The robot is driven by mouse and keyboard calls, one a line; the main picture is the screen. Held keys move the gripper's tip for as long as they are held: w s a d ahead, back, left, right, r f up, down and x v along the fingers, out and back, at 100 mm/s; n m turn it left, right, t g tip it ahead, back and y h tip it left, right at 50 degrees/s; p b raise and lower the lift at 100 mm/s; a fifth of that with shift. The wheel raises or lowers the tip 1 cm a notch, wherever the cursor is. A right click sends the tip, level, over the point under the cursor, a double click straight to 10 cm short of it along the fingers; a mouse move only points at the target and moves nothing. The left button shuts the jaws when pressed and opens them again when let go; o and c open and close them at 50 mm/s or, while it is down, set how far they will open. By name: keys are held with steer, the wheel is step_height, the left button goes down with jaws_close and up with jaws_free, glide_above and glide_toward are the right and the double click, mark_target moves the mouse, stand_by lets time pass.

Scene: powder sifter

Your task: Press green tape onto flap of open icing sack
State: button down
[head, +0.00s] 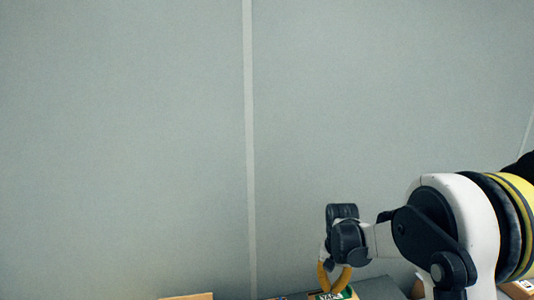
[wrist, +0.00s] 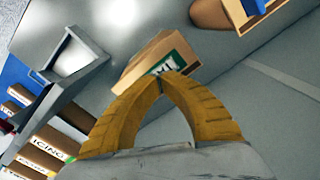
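My gripper (wrist: 159,80) has two yellow fingers whose tips meet in the wrist view. I cannot see anything clearly pinched between them. Just beyond the tips is a tan, box-like package (wrist: 140,68) with a green patch with white marks (wrist: 178,58), possibly the green tape. Whether the tips touch the patch is unclear, and the fingers hide part of it. In the head view my gripper (head: 334,288) points down at the bottom edge, right by the green patch (head: 347,293). An open flap cannot be made out.
Brown packages, one marked ICING (wrist: 42,156), sit in a row at the left in the wrist view. A grey metal hopper-like tray (wrist: 75,58) is above them. Another brown package (wrist: 238,14) is at the top right. A plain grey wall (head: 130,140) fills most of the head view.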

mark_target(330, 298)
steer(key=shift+f+b, duration=1.35)
steer(key=shift+f, duration=0.35)
stand_by(0.5)
stand_by(0.5)
steer(key=shift+r+p, duration=2.35)
steer(key=shift+r, duration=1.65)
steer(key=shift+s+r, duration=0.1)
steer(key=s+r+n+t+b, duration=0.1)
steer(key=s+r+t+b, duration=0.1)
steer(key=s+r+b, duration=0.4)
steer(key=s+f+n+t+b, duration=0.1)
steer(key=s+f+t+b, duration=0.1)
steer(key=s, duration=0.7)
steer(key=s+f+n+t+b, duration=0.1)
steer(key=s+f+t+b, duration=0.2)
steer(key=s+b, duration=0.3)
steer(key=s+f, duration=0.1)
steer(key=s, duration=0.2)
steer(key=shift+s+f+n, duration=0.25)
steer(key=shift+s+n, duration=0.15)
